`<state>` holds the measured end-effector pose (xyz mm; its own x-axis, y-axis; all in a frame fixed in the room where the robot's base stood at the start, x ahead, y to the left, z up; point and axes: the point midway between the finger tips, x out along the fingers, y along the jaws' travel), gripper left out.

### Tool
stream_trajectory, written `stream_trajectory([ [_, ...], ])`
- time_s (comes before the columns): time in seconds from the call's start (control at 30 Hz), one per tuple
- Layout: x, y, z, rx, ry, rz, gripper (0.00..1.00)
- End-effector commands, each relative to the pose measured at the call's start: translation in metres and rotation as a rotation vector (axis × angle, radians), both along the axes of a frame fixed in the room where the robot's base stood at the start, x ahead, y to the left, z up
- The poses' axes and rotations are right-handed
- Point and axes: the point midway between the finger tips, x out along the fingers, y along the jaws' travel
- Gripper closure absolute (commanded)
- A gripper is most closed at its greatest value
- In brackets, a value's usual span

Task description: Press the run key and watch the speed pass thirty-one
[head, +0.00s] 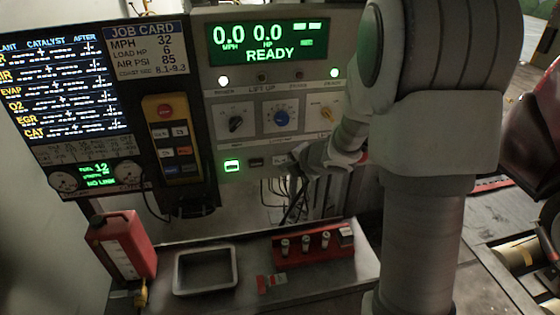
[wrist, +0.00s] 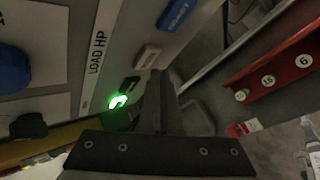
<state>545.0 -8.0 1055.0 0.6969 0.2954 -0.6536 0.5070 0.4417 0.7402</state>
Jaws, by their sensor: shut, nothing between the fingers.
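The console (head: 205,95) shows a green display (head: 270,42) reading 0.0 MPH, 0.0 HP and READY. A row of keys runs along its lower edge. The leftmost key (head: 232,166) is lit green; it also shows in the wrist view (wrist: 118,102). Beside it are a dark key (wrist: 130,83), a grey key (wrist: 147,55) and a blue key (wrist: 175,13). Their lettering is too unclear to tell which is the run key. My gripper (head: 297,160) is shut and empty in front of this row. Its fingertips (wrist: 156,75) appear close to the grey key; contact cannot be told.
A job card (head: 146,45) lists MPH 32. A hand pendant (head: 173,137) hangs left of the console. Below, a bench holds a red container (head: 121,247), a grey tray (head: 205,271) and a red rack (head: 313,246). My arm covers the console's right side.

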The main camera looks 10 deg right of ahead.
Motion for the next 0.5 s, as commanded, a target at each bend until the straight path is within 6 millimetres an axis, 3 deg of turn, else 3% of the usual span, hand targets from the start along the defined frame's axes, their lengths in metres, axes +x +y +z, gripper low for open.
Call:
stream_trajectory([
  [0.5,0.008,-0.0002,0.0,0.0,0.0,0.0,1.0],
])
